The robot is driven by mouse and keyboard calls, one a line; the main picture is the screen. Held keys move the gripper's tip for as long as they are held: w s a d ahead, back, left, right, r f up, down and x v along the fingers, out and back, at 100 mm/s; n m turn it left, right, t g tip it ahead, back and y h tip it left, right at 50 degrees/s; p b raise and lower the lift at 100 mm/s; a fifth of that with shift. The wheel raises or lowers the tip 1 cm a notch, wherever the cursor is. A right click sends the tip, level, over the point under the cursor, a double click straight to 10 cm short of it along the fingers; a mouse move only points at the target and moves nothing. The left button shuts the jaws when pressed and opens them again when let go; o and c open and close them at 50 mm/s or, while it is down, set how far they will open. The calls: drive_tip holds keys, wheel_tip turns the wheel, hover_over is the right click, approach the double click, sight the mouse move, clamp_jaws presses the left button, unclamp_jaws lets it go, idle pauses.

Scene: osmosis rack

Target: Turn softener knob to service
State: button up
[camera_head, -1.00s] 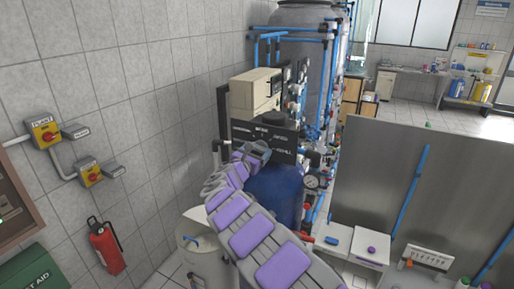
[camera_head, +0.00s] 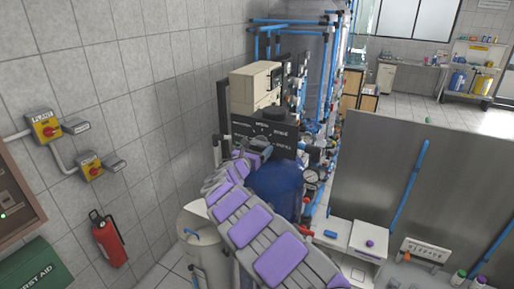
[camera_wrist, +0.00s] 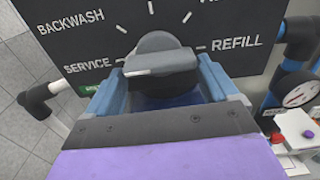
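The softener control panel (camera_head: 290,140) is black with white lettering and stands above a blue tank (camera_head: 283,190) in the head view. In the wrist view, the grey softener knob (camera_wrist: 160,52) sits on the panel, with SERVICE lettered at its left, BACKWASH at upper left and REFILL at its right. Its raised bar lies nearly level across the dial, its left end toward the SERVICE side. My gripper (camera_wrist: 162,72) is open, with one blue finger to each side of the knob. Contact with the knob cannot be told. In the head view my arm largely hides the knob.
Dark pipes stand close on both sides of the panel, with a pressure gauge (camera_wrist: 296,92) at right. A white container (camera_head: 203,250) stands below my arm. A tiled wall is at left, with a red fire extinguisher (camera_head: 109,240). A grey partition (camera_head: 440,180) is at right.

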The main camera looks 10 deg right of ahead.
drive_tip(key=shift+o, duration=1)
drive_tip(key=shift+w, duration=0.25)
drive_tip(key=b+v, duration=0.3)
drive_tip(key=v, duration=1.4)
drive_tip(key=shift+s+a, duration=0.2)
drive_tip(key=shift+a, duration=0.05)
drive_tip(key=shift+f, duration=0.1)
